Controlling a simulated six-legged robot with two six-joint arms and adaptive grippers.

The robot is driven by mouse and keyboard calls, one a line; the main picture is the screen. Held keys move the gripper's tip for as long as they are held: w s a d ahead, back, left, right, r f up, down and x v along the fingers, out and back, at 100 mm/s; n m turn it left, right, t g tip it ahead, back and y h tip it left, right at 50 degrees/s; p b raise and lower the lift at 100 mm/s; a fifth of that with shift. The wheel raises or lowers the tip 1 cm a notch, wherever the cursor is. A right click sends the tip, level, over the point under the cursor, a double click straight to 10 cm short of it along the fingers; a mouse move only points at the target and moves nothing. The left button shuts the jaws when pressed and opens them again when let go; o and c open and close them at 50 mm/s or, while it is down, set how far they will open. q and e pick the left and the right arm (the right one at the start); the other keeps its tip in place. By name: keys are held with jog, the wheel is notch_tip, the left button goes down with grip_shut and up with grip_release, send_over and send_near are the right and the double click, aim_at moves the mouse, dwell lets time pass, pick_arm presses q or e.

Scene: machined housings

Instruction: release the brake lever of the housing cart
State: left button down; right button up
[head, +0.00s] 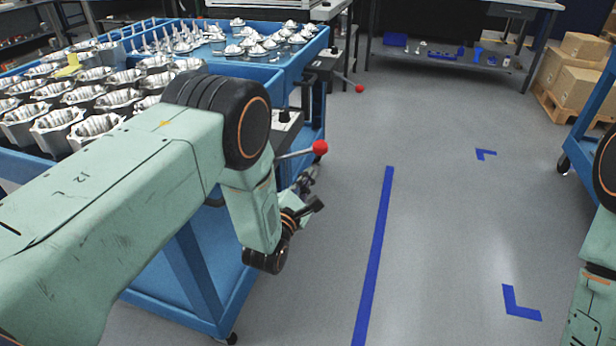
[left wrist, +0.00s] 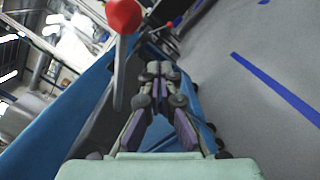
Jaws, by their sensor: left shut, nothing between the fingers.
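The near blue housing cart (head: 205,280) stands at the left, with rows of silver housings (head: 58,125) on its top. Its brake lever (head: 298,153) sticks out to the right from the cart's side and ends in a red ball (head: 320,147). My left gripper (head: 312,188) is just below the lever, beside the cart, partly hidden by its own wrist. In the left wrist view its fingers (left wrist: 159,70) are together and empty. There the lever's rod (left wrist: 119,75) and red ball (left wrist: 124,15) show left of the fingers, apart from them. My right gripper is out of view.
A second lever with a red ball (head: 359,88) sticks out farther back, by a blue tray (head: 290,52) of small metal parts. Blue tape (head: 375,255) marks the grey floor, which is clear right of the cart. Cardboard boxes (head: 580,68) stand at the back right.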

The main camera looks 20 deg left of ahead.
pick_arm(q)
jog(key=s+p, duration=0.3)
jog(key=s, duration=0.7)
jog(key=shift+a+f, duration=0.2)
jog(key=shift+f, duration=0.2)
jog(key=s+a+f+m+g+y, duration=0.1)
jog(key=s+a+f+m+g, duration=0.2)
jog(key=s+f+m+g, duration=1)
jog(key=s+a+m+g, duration=0.2)
jog(key=s+m+g, duration=0.3)
jog(key=s+m, duration=0.7)
jog(key=s, duration=1)
jog(key=shift+s+r+g+y, duration=0.3)
jog(key=shift+s+r, duration=0.05)
